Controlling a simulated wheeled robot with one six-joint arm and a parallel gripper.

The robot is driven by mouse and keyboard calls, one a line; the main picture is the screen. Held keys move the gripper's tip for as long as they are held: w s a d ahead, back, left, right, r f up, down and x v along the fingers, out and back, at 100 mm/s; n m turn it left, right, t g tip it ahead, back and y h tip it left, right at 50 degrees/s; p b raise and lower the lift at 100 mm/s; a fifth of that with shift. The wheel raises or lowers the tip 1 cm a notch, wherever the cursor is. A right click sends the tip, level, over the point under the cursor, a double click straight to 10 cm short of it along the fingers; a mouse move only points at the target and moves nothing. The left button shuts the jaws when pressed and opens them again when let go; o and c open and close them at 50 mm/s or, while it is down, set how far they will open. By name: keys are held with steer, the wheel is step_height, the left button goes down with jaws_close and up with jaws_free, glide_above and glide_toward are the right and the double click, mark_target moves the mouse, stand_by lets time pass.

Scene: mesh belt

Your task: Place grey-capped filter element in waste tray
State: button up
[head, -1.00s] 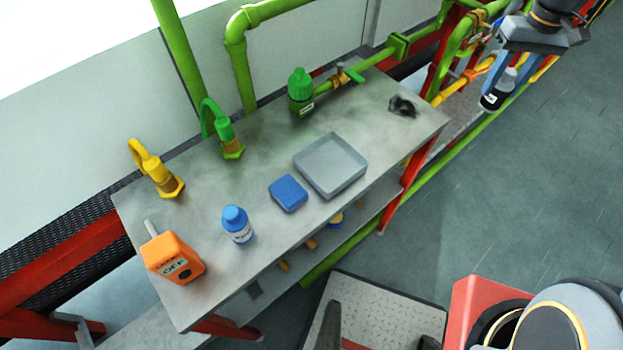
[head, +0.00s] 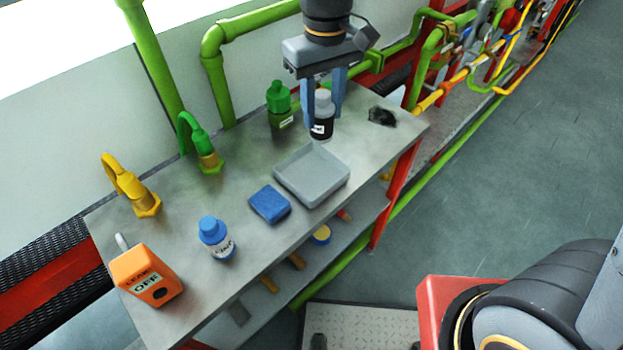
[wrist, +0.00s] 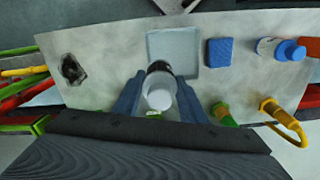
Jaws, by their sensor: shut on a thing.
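The grey-capped filter element (head: 322,117) is a dark bottle-like cylinder with a white label and a pale grey cap. My gripper (head: 325,98) is shut on it and holds it upright, above the back part of the metal table. In the wrist view the filter element (wrist: 159,92) sits between the two blue fingers, its cap toward the camera. The waste tray (head: 311,176), a shallow grey square tray, lies on the table in front of it. It looks empty in the head view. In the wrist view the held element overlaps the near edge of the tray (wrist: 190,48).
A green bottle (head: 280,105) stands left of my gripper. A blue block (head: 269,204) lies beside the tray, and a blue-capped bottle (head: 216,239) and an orange box (head: 146,275) are farther left. Green (head: 204,152) and yellow (head: 133,190) pipe fittings rise at the back. A black smudge (head: 382,117) marks the right end.

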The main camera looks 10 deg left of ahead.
steer(key=s+a, duration=0.2)
steer(key=s, duration=0.1)
steer(key=p, duration=0.2)
glide_above(312, 177)
steer(key=shift+f, duration=5.05)
steer(key=shift+f, duration=0.15)
steer(key=o, duration=1.1)
